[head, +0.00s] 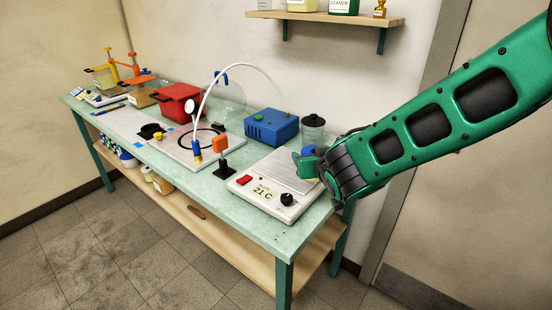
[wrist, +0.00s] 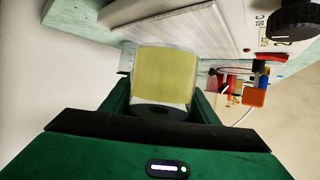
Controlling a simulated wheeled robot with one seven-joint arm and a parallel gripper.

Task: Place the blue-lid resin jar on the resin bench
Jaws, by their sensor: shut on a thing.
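My gripper (head: 308,164) is at the right end of the bench, over or beside the hot plate's metal top. In the wrist view its green fingers (wrist: 163,95) are shut on a jar (wrist: 165,75) with a pale yellow face. In the head view a bit of blue (head: 308,150), likely the jar's lid, shows at the gripper; the rest of the jar is hidden. I cannot tell whether the jar touches anything below. The pale green bench (head: 262,236) runs along the wall.
A hot plate (head: 268,203) reading 21 C fills the bench's right end. Near it are a dark-lidded clear jar (head: 313,130), a blue box (head: 271,127) and an orange-topped stand (head: 221,152). A red pot (head: 180,103) stands farther left. The bench's front strip is clear.

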